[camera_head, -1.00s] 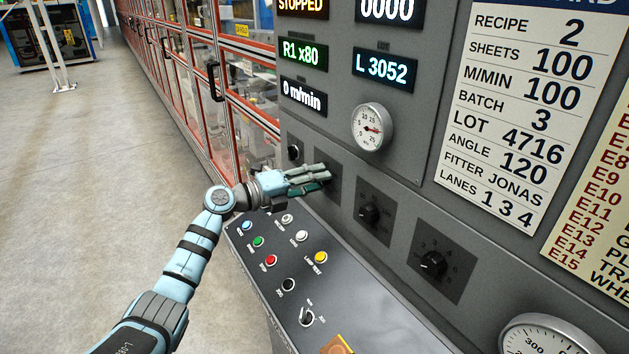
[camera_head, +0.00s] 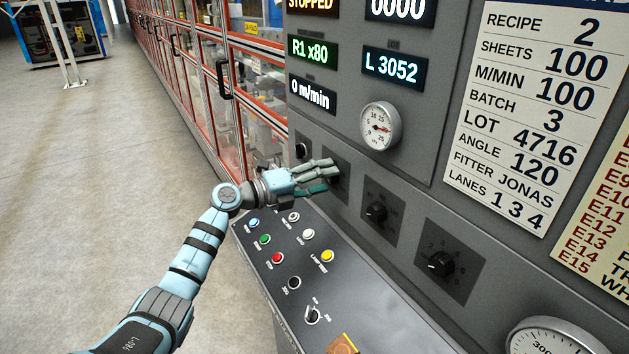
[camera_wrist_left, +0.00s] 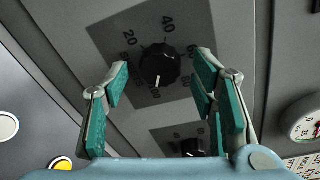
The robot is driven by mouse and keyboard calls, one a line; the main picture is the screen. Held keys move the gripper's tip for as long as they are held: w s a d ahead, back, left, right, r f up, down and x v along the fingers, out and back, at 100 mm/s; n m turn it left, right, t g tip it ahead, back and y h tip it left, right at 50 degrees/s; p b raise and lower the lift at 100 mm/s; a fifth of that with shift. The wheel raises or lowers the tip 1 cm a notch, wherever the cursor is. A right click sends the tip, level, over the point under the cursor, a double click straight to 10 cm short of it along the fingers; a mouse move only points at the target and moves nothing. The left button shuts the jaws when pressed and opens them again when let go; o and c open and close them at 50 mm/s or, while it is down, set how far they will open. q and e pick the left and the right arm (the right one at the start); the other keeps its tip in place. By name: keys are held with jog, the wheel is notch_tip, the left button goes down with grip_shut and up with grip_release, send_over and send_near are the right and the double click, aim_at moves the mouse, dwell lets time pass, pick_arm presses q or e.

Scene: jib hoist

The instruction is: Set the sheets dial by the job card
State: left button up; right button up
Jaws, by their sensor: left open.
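The job card (camera_head: 535,110) on the panel reads SHEETS 100, with RECIPE 2 and ANGLE 120 among its other lines. My left gripper (camera_head: 333,177) is open in front of the leftmost large dial, which it mostly hides in the head view. In the left wrist view that black dial (camera_wrist_left: 160,66) sits between the spread fingers of the left gripper (camera_wrist_left: 162,74), with a gap on both sides. Its scale shows 20, 40, 60 and 80, and a partly readable number near the bottom. A white mark is on the knob's lower side. My right gripper is out of view.
Two more dials (camera_head: 376,212) (camera_head: 440,264) follow to the right on the panel. A sloped button console (camera_head: 300,262) lies below the gripper. A round gauge (camera_head: 381,126) and lit displays, one reading R1 x80 (camera_head: 313,51), are above. Open floor is at left.

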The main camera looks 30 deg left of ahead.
pick_arm(q)
jog(key=v, duration=1.1)
jog(key=shift+s+a, duration=0.2)
jog(key=shift+s, duration=0.15)
jog(key=shift+w, duration=0.1)
